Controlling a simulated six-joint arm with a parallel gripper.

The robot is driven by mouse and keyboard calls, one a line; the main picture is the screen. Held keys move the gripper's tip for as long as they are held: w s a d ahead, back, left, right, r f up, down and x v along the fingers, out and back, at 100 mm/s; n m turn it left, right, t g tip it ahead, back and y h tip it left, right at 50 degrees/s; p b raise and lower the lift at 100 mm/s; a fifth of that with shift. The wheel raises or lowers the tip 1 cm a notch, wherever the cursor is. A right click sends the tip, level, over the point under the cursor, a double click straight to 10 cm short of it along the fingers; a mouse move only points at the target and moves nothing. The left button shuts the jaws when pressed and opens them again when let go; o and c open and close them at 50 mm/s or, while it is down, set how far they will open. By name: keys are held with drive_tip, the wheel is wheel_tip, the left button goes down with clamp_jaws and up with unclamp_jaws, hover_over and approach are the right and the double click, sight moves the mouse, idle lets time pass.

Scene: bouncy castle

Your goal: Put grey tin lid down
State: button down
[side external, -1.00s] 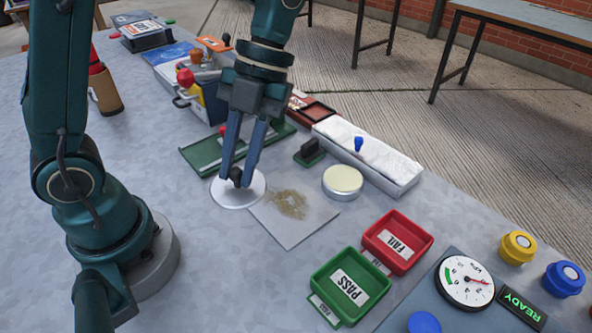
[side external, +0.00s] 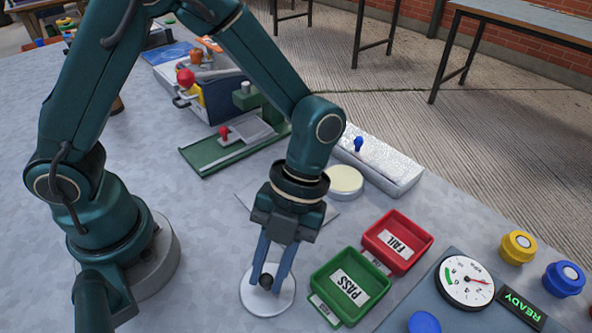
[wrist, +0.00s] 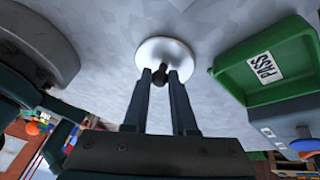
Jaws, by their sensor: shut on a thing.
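The grey tin lid (side external: 252,297) is a pale round disc with a dark knob in its middle. It is near the table's front, left of the green PASS tray (side external: 338,301). My gripper (side external: 267,281) points down and is shut on the lid's dark knob. The wrist view also shows the lid (wrist: 180,50) with the fingertips (wrist: 161,76) at its knob. I cannot tell whether the lid touches the table or hangs just above it. The open tin (side external: 343,181) with a cream top stands further back, partly behind my arm.
The red FAIL tray (side external: 418,259) stands beside the green tray. A pressure gauge (side external: 466,281) on a blue panel is at the front right. The grey table left of the lid (side external: 205,285) is clear.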

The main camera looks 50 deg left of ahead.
drive_tip(key=shift+f, duration=0.15)
drive_tip(key=c, duration=0.7)
unclamp_jaws()
drive_tip(key=d+v, duration=0.1)
drive_tip(key=v, duration=1.1)
drive_tip(key=s+a+r+n+t, duration=0.1)
drive_tip(key=a+n+t, duration=0.2)
drive_tip(key=n, duration=0.6)
drive_tip(key=s+a+r+n+t, duration=0.1)
drive_tip(key=a+n+t, duration=0.3)
drive_tip(key=n, duration=0.6)
drive_tip(key=s+a+r+n+t, duration=0.1)
drive_tip(key=s+a+n+t, duration=0.1)
drive_tip(key=a+n, duration=0.4)
drive_tip(key=shift+r+n+t+y, duration=0.2)
drive_tip(key=shift+n+t, duration=0.2)
drive_tip(key=shift+n, duration=0.55)
drive_tip(key=shift+r+n+t+y, duration=0.15)
drive_tip(key=shift+n+t, duration=0.25)
drive_tip(key=shift+n, duration=0.55)
